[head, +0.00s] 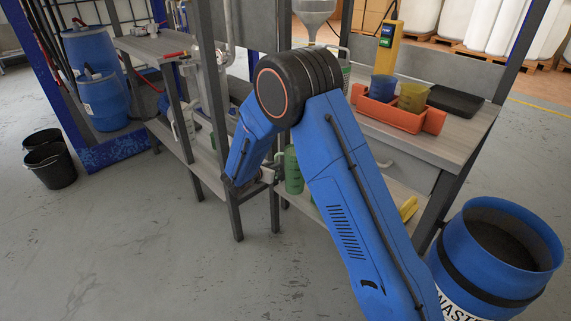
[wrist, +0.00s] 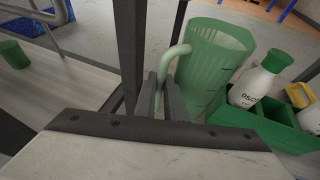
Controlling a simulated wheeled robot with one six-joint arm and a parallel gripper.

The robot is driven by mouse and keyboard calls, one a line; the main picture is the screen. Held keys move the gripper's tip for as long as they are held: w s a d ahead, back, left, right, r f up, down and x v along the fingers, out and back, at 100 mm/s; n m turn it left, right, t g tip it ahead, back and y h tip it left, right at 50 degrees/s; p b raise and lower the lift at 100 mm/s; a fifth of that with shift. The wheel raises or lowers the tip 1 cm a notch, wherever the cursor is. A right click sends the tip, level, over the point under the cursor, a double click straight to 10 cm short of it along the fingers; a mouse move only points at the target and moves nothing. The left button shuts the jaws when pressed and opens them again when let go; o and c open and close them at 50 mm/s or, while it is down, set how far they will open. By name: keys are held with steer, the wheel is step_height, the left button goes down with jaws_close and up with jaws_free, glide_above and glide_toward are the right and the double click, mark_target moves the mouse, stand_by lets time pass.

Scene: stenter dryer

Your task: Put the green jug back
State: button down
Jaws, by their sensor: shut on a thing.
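The green jug (head: 293,172) is translucent and open-topped, at lower-shelf height beside the bench leg in the head view. My arm partly hides the area around it. My gripper (head: 266,177) is at its left side. In the wrist view the jug (wrist: 220,65) stands with its handle toward my gripper (wrist: 161,98). The two fingers are closed about the lower part of the handle. The jug looks about upright in the head view. I cannot tell whether its base touches the shelf.
A green crate (wrist: 235,137) with a white green-capped bottle (wrist: 256,84) is right of the jug. A dark bench leg (head: 232,185) stands close left of my gripper. An orange tray (head: 395,113) is on the bench top. A blue waste drum (head: 460,255) stands front right.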

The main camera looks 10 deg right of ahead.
steer(key=x, duration=0.8)
steer(key=shift+w+d+f, duration=0.15)
steer(key=shift+f, duration=0.3)
steer(key=c, duration=2.1)
jaws_free()
